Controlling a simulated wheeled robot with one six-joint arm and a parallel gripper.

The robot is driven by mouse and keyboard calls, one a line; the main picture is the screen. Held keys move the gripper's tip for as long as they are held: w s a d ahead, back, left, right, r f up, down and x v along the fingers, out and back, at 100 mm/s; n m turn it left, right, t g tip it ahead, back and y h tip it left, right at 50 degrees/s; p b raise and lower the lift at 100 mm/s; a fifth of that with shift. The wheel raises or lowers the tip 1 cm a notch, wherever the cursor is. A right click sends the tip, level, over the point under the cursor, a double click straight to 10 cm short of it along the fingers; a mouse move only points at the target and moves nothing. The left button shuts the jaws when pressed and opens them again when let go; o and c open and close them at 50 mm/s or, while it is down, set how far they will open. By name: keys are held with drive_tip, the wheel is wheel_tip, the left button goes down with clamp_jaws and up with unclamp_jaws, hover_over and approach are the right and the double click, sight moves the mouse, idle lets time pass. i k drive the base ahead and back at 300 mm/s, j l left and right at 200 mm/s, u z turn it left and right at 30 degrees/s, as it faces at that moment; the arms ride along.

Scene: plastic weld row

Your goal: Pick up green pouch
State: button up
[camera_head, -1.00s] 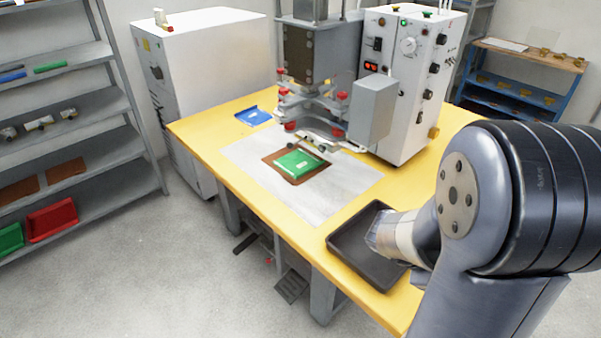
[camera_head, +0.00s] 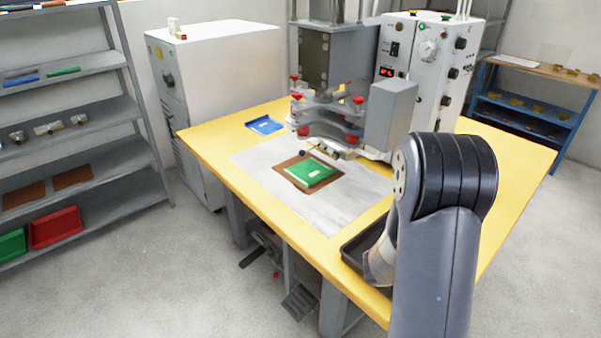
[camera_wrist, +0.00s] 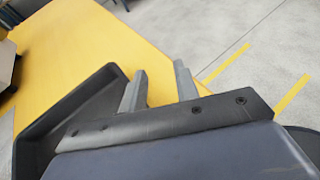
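The green pouch (camera_head: 309,171) lies flat on a brown pad on the light sheet, in front of the welding press. My gripper shows in the wrist view (camera_wrist: 160,80), with two grey fingers apart and nothing between them. It is over the front right part of the table, by the dark tray, well away from the pouch. In the head view my arm hides the gripper's fingers. The pouch does not show in the wrist view.
The brown pad (camera_head: 284,178) lies on the yellow table (camera_head: 217,147). A dark tray (camera_head: 352,252) sits at the table's front edge. The welding press (camera_head: 330,85) stands behind the pouch. A blue item (camera_head: 264,126) lies to the left. A shelf (camera_head: 85,105) stands far left.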

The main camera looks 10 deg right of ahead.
sight(310, 172)
drive_tip(key=i+j+u, duration=0.15)
drive_tip(key=i+u, duration=0.85)
drive_tip(key=i+l, duration=0.05)
drive_tip(key=i, duration=0.05)
